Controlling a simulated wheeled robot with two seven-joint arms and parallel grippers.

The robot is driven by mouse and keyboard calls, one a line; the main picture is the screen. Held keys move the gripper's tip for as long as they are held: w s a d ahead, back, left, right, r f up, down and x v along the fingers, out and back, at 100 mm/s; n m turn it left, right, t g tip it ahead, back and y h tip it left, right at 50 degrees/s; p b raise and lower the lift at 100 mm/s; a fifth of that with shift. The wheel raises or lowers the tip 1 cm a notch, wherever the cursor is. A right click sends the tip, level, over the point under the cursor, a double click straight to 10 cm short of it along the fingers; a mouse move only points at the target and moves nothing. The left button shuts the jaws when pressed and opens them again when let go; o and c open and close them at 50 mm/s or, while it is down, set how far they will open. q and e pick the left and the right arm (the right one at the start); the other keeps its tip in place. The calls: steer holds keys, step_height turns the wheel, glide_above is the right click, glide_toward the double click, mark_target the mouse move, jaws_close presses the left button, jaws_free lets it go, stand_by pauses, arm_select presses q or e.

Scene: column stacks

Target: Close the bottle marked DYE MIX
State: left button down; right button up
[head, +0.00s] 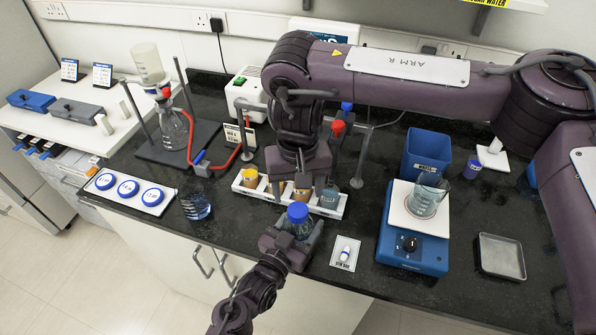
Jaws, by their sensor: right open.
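A clear bottle (299,229) with a blue cap (297,212) stands at the front edge of the bench. My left gripper (291,242) comes from below and has its jaws around the bottle's body. The cap sits at the bottle's top; whether it is screwed tight cannot be told. My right gripper (300,186) points down, open, just above and behind the cap. Any DYE MIX marking on this bottle is not readable. Behind it a white rack (248,191) holds several jars, partly hidden by my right gripper.
A white tray (103,193) with three blue-rimmed discs and a blue-tinted beaker (196,206) lie left. A stir-bar card (345,254), a blue balance (414,249) with a beaker (428,196), a blue bin (425,152) and a metal tray (502,257) are right. A flask stand (178,147) is behind left.

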step_height(320, 180, up, 6)
steer(key=shift+f, duration=0.2)
arm_select(q)
steer(key=shift+c, duration=1.3)
jaws_free()
steer(key=shift+s+a+f, duration=0.1)
steer(key=shift+s+a, duration=0.05)
steer(key=shift+s, duration=0.15)
steer(key=b+v, duration=0.2)
steer(key=v, duration=0.4)
steer(key=shift+s+a, duration=0.1)
steer(key=shift+s, duration=0.1)
steer(key=shift+s+a, duration=0.2)
steer(key=shift+s, duration=0.1)
arm_select(e)
step_height(320, 180, down, 2)
steer(key=shift+f, duration=0.1)
